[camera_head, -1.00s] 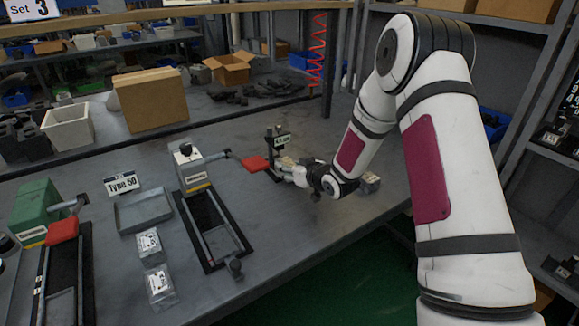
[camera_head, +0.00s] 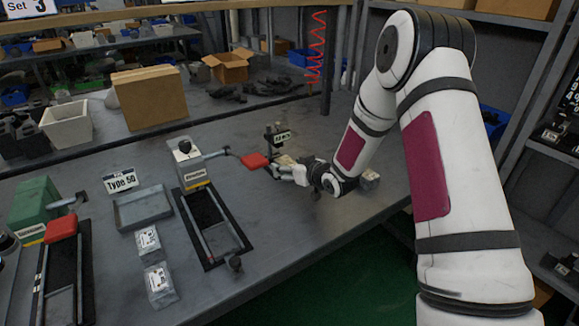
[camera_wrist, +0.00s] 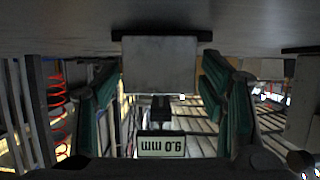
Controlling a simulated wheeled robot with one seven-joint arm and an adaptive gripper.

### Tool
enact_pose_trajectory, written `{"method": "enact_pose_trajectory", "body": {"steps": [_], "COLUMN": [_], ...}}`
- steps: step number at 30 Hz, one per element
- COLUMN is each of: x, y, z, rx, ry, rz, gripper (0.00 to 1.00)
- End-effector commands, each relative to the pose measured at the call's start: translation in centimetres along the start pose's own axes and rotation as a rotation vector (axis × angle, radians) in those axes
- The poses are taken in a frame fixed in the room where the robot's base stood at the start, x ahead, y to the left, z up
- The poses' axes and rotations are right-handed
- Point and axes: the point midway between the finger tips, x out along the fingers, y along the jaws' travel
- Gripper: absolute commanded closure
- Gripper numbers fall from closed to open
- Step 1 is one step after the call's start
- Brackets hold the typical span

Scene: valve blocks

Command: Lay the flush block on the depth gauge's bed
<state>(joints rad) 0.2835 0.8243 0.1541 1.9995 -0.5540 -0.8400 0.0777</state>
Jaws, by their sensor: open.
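The depth gauge (camera_head: 275,137) is a dark upright stand with a small label plate, on the table beside my gripper. In the wrist view its label plate (camera_wrist: 162,146) reads 9.0 mm upside down. A pale grey square-faced block (camera_wrist: 158,66), seemingly the flush block, shows between my fingers against a dark strip. I cannot tell whether it rests fully on the gauge's bed. My gripper (camera_wrist: 160,82) is open, its teal-padded fingers to either side of the block with gaps visible. In the head view my gripper (camera_head: 297,174) is small and partly hidden by my wrist.
Another small block (camera_head: 369,180) lies right of my wrist. A shallow tray (camera_head: 143,208) and two labelled packs (camera_head: 148,240) are further left. The table's front edge is close to my arm.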

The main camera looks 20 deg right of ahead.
Motion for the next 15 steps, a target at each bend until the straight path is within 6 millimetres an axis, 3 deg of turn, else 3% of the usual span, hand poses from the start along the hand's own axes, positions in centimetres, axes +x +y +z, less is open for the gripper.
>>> {"method": "enact_pose_trajectory", "body": {"steps": [5, 15], "x": [-2.1, -8.8], "y": [0.1, 0.1], "z": [-0.1, -0.2], "rx": [-0.001, -0.001], "ry": [0.002, 0.003], "rz": [0.001, 0.003], "gripper": [0.35, 0.35]}}
